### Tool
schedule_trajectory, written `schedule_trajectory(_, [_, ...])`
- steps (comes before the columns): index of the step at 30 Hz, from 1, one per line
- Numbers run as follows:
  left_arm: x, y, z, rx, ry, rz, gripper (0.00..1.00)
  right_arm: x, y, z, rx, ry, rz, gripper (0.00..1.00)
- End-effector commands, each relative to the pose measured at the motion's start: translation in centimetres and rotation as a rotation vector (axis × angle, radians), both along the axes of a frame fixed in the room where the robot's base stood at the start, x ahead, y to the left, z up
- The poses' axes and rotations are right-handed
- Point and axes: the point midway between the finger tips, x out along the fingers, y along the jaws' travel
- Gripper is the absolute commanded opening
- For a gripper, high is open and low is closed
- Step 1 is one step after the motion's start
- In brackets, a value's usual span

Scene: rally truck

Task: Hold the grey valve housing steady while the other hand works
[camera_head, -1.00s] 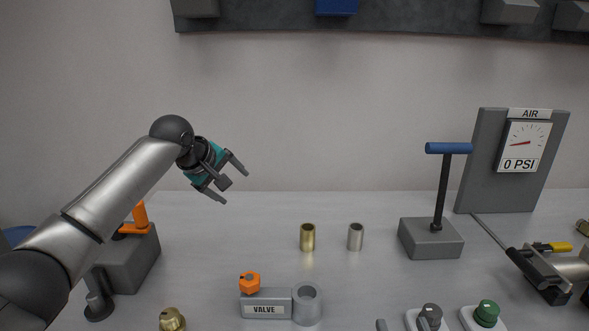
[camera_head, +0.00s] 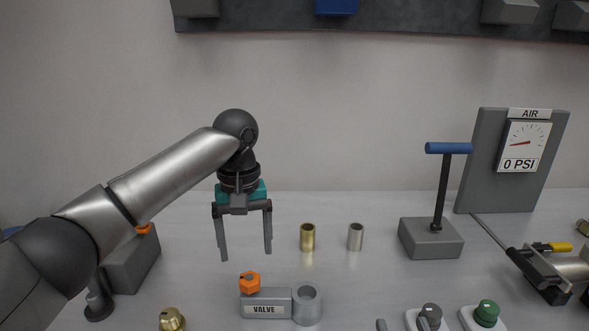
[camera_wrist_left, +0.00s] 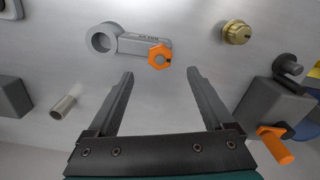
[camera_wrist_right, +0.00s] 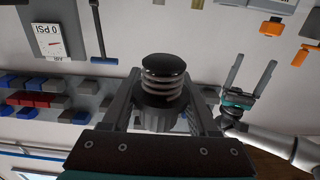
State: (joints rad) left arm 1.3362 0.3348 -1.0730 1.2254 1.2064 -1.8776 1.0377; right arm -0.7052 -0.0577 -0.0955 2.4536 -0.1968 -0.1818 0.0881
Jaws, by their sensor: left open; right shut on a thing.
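The grey valve housing (camera_head: 280,296) lies on the bench at the lower middle of the head view. It has a VALVE label, an open round socket at its right end and an orange hex piece (camera_head: 250,282) at its left end. My left gripper (camera_head: 246,256) is open and empty, pointing down above and behind the housing, apart from it. In the left wrist view the housing (camera_wrist_left: 130,44) lies beyond the fingertips. My right gripper (camera_wrist_right: 163,100) is shut on a black-capped piece with a spring (camera_wrist_right: 165,78), seen in the right wrist view.
A brass cylinder (camera_head: 307,237) and a silver cylinder (camera_head: 355,237) stand behind the housing. A brass fitting (camera_head: 172,320) is at its front left. A grey block with a blue T-handle (camera_head: 431,238) and a 0 PSI gauge panel (camera_head: 480,160) stand to the right.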

Motion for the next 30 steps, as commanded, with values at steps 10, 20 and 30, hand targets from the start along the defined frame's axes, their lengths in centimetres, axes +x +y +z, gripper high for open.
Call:
schedule_trajectory(10, [0.0, 0.1, -5.4, 0.002, 0.001, 0.003, 0.86, 0.0, 0.0, 0.0, 0.000, -0.001, 0.000, 0.00])
schedule_trajectory(20, [0.0, 0.1, -8.7, 0.000, -0.001, 0.003, 0.86, 0.0, 0.0, 0.0, 0.000, -0.001, 0.000, 0.00])
schedule_trajectory(30, [0.1, 0.0, -9.2, -0.001, -0.002, 0.003, 0.86, 0.0, 0.0, 0.0, 0.000, -0.001, 0.000, 0.00])
